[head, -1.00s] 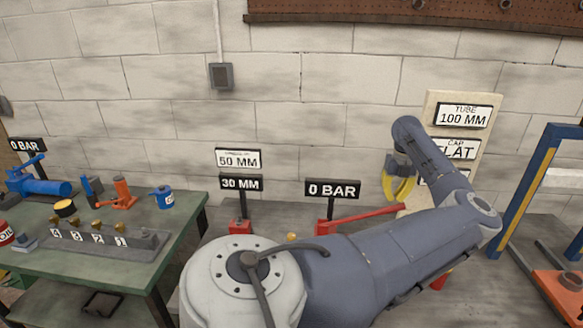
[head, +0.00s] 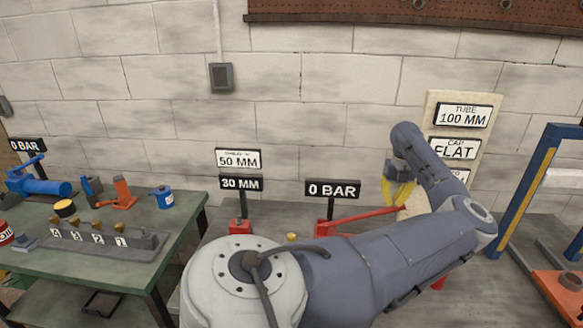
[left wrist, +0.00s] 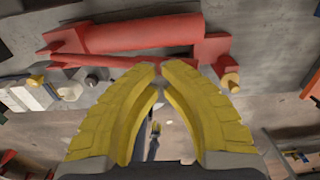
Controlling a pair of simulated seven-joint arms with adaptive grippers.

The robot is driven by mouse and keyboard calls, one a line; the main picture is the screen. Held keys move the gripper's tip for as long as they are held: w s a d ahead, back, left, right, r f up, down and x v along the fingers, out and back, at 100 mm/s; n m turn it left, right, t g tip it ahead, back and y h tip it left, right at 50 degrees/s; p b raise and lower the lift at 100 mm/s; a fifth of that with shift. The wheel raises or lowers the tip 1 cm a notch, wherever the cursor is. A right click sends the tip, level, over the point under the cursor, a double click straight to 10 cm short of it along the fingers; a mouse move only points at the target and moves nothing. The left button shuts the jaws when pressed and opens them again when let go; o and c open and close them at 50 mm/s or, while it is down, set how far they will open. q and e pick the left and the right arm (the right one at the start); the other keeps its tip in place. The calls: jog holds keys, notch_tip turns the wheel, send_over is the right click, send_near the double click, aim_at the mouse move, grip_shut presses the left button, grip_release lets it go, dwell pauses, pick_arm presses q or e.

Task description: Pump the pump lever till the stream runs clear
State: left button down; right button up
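The red pump lever (head: 362,216) slopes gently up to the right from the red pump body (head: 322,229), under a "0 BAR" sign (head: 332,189). My left gripper (head: 397,204) has yellow fingers and is at the lever's right end. In the left wrist view the fingertips (left wrist: 161,67) nearly meet, and the red lever (left wrist: 100,62) runs just beyond them. I see no lever clearly between the fingers; whether they touch it is hard to tell. My arm hides part of the pump in the head view. No stream shows. My right gripper is out of view.
Signs reading "50 MM" (head: 238,158) and "30 MM" (head: 241,183) stand left of the pump. A sign board (head: 434,104) stands behind my gripper. A blue and yellow frame (head: 523,190) is at right. A green table (head: 180,217) with several tools is at left.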

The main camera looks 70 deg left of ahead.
pick_arm(q)
jog(key=shift+f, duration=5.5)
jog(key=shift+r, duration=5.15)
